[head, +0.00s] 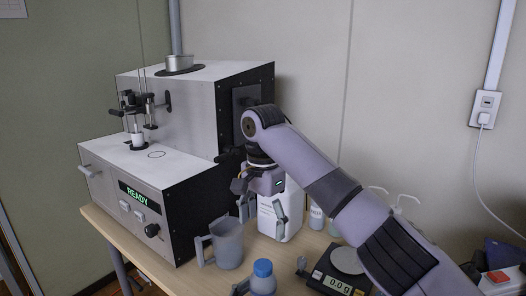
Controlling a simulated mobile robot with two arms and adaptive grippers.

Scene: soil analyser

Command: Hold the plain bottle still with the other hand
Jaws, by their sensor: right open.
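A grey bottle with a blue cap (263,270) stands at the bottom edge of the view, its lower part cut off. I see no label on it. A white bottle (285,210) with faint print stands upright behind my right gripper (262,214). That gripper points down, open, with its fingers in front of the white bottle. I cannot tell whether they touch it. Its arm comes in from the lower right. I cannot make out my left gripper; a small grey piece beside the blue-capped bottle is too cut off to name.
A grey handled jug (227,244) stands left of the bottles. The analyser (160,187) with a READY display fills the left. A scale (343,278) reading 0.0 g and small pump bottles (317,217) are to the right. Little table is clear between them.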

